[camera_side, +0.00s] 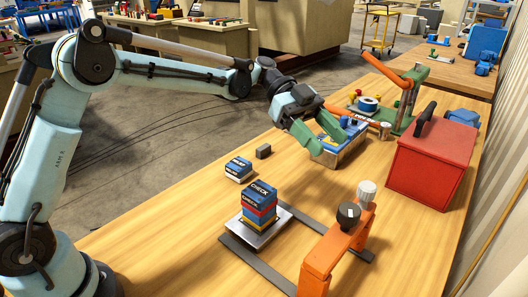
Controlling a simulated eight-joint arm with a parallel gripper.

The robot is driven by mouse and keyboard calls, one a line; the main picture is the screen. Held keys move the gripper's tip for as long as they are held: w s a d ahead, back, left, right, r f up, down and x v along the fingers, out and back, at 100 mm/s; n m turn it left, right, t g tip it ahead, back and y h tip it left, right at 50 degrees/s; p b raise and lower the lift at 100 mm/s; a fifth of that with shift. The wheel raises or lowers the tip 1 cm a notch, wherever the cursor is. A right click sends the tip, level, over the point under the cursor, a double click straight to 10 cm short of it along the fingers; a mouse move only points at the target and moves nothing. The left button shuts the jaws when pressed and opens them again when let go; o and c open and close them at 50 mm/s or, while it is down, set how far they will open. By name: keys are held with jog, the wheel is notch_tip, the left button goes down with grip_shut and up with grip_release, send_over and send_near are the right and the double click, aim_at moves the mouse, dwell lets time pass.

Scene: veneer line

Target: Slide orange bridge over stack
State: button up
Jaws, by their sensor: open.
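The orange bridge (337,243) stands at the front right, with a black knob and a silver knob on its top. Its feet are by two dark flat rails (258,265) on the wooden table. The stack (259,205) of blue, red and yellow blocks sits upright on a metal plate (280,216), left of the bridge and apart from it. The top block reads CHECK. My gripper (325,155) has green fingers and is behind the stack, above or at a metal tray (350,148). It is open. Whether anything lies between the fingers is hard to see.
Two small blue-and-white blocks (238,168) and a dark block (264,151) lie behind the stack. A red toolbox (432,165) stands at the right. A green fixture with an orange arm (400,112) is behind the tray. The table's left front is clear.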

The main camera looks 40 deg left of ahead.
aim_at(365, 183)
jog(key=x, duration=1.2)
grip_shut()
